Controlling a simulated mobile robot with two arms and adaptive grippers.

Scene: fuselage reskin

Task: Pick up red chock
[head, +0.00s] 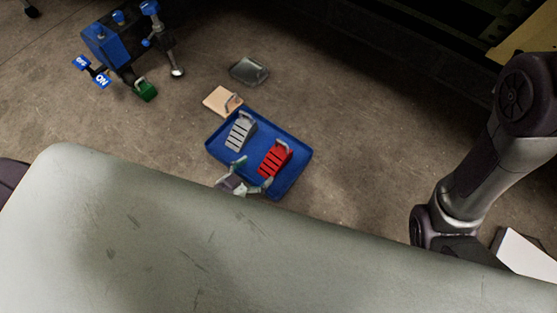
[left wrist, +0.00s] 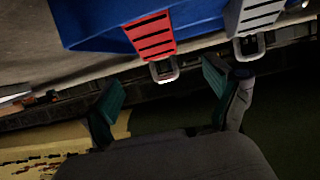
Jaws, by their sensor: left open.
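The red chock (head: 274,158) lies in the blue tray (head: 219,154) on the floor, toward its right side. It has dark slots and a metal loop handle. In the left wrist view the red chock (left wrist: 150,36) hangs into the top of the picture, with its loop just beyond the gap between my fingers. My left gripper (head: 253,173) is at the tray's near edge, partly hidden by the large pale surface in front. Its green-tipped fingers, also in the left wrist view (left wrist: 160,95), are spread apart and empty. My right gripper is out of view.
A grey chock (head: 240,134) sits left of the red one in the tray. Behind the tray are a tan block (head: 221,101) and a clear grey dish (head: 249,71). A blue machine (head: 112,45) stands at upper left. Floor right of the tray is clear.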

